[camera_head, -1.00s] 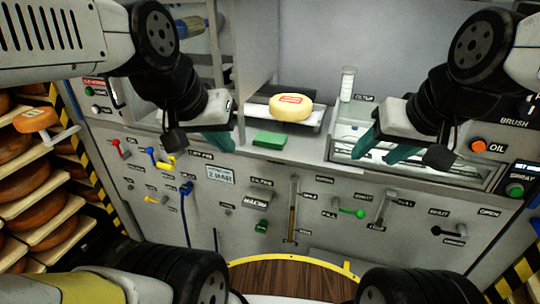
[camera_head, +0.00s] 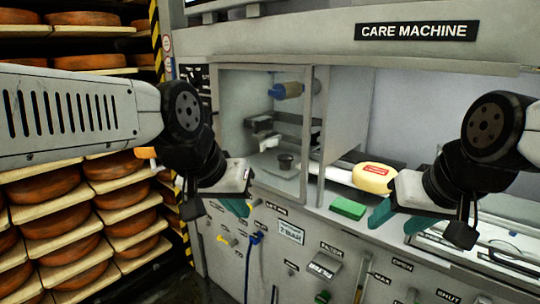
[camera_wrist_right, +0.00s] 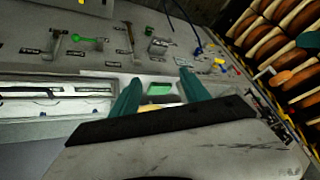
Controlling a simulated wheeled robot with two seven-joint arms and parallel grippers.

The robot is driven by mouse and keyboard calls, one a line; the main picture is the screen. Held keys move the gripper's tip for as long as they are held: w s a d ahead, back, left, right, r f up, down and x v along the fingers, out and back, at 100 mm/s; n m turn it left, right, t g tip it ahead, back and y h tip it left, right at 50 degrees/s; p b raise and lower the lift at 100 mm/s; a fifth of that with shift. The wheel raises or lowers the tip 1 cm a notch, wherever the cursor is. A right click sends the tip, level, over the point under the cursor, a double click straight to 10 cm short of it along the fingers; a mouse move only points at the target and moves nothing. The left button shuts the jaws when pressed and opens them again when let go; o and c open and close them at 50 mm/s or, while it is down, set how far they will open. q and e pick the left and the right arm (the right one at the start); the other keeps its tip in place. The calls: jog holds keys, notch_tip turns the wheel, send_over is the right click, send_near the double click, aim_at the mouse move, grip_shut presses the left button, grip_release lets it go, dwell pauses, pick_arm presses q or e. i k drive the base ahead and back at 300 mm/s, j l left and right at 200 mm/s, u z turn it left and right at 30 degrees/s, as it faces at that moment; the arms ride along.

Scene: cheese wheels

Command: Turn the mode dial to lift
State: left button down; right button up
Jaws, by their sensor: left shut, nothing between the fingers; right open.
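I cannot make out which control is the mode dial; the small labels on the care machine's front panel (camera_head: 290,262) are mostly too small to read. My left gripper (camera_head: 236,207), with teal fingers, is shut and empty in front of the panel's upper left part. My right gripper (camera_head: 380,215) is open and empty near the machine's counter, in front of the green block. In the right wrist view its two teal fingers (camera_wrist_right: 160,92) stand apart, with panel controls beyond them. Neither gripper touches a control that I can see.
A blue lever (camera_head: 255,238) and a yellow knob (camera_head: 228,241) stick out of the panel. Shelves of cheese wheels (camera_head: 60,217) stand at left.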

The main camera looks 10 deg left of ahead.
aim_at(194, 81)
jog(key=i+j+u, duration=0.15)
jog(key=j, duration=0.3)
jog(key=i+j+u, duration=0.15)
jog(key=i+j, duration=0.15)
jog(key=j, duration=0.15)
jog(key=i+j+u, duration=0.15)
jog(key=j, duration=0.25)
jog(key=i, duration=0.1)
